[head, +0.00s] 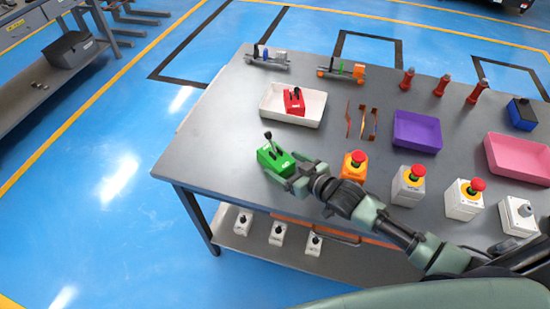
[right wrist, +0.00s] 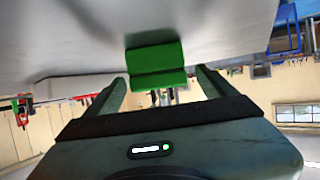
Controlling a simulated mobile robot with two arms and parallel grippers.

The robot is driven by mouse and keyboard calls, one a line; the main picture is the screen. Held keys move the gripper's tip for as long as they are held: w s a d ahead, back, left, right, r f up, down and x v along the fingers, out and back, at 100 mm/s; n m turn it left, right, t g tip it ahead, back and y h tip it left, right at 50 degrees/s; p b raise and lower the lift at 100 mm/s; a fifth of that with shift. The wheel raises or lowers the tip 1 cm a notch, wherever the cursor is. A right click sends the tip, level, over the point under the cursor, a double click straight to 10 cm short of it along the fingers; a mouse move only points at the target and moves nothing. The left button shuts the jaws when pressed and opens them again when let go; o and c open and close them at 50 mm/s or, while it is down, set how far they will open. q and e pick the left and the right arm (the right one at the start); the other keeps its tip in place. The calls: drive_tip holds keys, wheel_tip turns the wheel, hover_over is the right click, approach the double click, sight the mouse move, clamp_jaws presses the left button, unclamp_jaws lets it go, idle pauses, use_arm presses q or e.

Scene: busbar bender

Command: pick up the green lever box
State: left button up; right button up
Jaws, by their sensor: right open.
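The green lever box (head: 272,158), with a black lever, sits near the front left edge of the grey table (head: 210,140). My right gripper (head: 297,177) is at its near right side. In the right wrist view, the green lever box (right wrist: 156,66) shows ahead between the two spread fingers, around the level of the fingertips. There is a gap on both sides of it. The fingers are open and hold nothing. My left gripper is in neither view.
Behind stands a white tray (head: 275,107) with a red lever box (head: 294,101). To the right are an orange button box (head: 353,165), white button boxes (head: 408,185), a purple tray (head: 416,131) and a pink tray (head: 520,158). The table's left end is clear.

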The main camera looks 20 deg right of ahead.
sight(280, 159)
drive_tip(key=p+x, duration=0.1)
drive_tip(key=x, duration=0.3)
drive_tip(key=shift+r, duration=0.15)
drive_tip(key=shift+w, duration=0.4)
drive_tip(key=shift+a+f, duration=0.15)
drive_tip(key=shift+f, duration=0.1)
drive_tip(key=shift+r, duration=0.1)
clamp_jaws()
drive_tip(key=shift+w+r, duration=0.1)
drive_tip(key=shift+r, duration=0.45)
use_arm(q)
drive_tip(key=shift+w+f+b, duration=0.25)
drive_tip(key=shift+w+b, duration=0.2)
drive_tip(key=shift+b, duration=0.45)
use_arm(e)
wheel_tip(280, 159, up, 19)
